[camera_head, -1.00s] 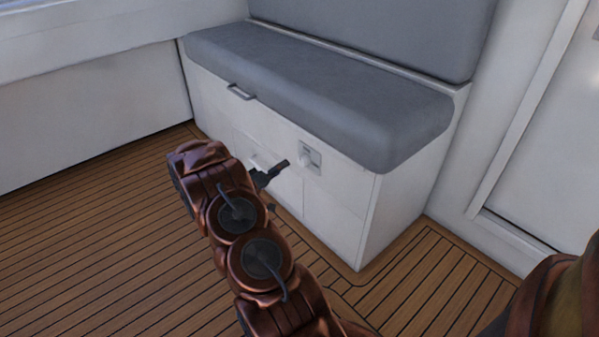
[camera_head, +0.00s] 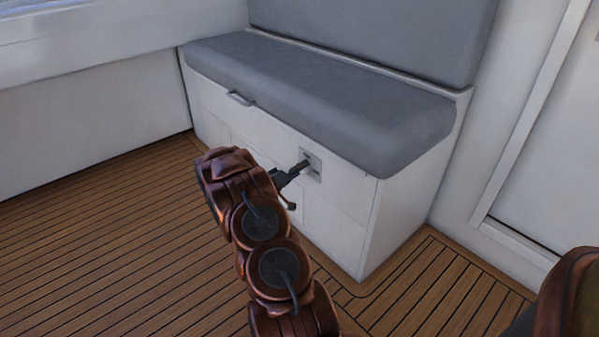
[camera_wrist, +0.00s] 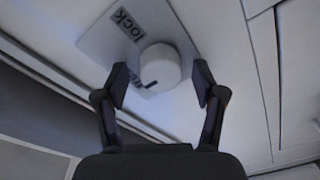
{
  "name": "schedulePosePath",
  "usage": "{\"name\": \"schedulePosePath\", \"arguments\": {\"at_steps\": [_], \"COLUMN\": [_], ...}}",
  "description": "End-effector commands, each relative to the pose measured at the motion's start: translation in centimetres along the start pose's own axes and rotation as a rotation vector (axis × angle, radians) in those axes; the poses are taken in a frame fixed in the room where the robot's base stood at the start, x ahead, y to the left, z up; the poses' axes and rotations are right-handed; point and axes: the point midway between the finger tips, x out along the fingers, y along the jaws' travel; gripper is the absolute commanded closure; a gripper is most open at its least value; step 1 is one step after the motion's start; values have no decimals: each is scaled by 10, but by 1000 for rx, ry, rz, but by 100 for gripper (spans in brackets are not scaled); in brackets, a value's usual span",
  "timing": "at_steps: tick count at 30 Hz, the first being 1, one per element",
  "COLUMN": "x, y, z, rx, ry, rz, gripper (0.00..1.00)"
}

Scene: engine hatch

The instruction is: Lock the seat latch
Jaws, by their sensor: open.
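The seat latch is a round white knob (camera_wrist: 160,68) on a grey plate (camera_wrist: 97,45) with a "lock" label (camera_wrist: 127,24) in the wrist view. A dark mark shows at the knob's lower left edge. In the head view, the latch plate (camera_head: 314,164) sits on the front of the white seat base, below the grey cushion; the knob is hidden there by my gripper. My gripper (camera_wrist: 161,86) is open, with one finger on each side of the knob. I cannot tell whether the fingers touch it. It also shows in the head view (camera_head: 303,167) at the plate.
The grey seat cushion (camera_head: 320,95) overhangs the seat base (camera_head: 345,205) just above the latch. A handle (camera_head: 240,98) is on the base's upper left. The wooden floor (camera_head: 100,240) is clear at the left. A white wall and door (camera_head: 545,130) stand at the right.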

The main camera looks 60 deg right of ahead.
Motion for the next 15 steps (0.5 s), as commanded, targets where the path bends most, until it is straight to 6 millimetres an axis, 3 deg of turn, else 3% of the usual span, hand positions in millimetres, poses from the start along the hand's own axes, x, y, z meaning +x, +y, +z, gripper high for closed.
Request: {"name": "schedulePosePath", "arguments": {"at_steps": [10, 15], "x": [3, 3], "y": [0, 0], "z": [0, 0], "rx": [0, 0], "ry": [1, 1], "rz": [-1, -1], "gripper": [31, 47]}}
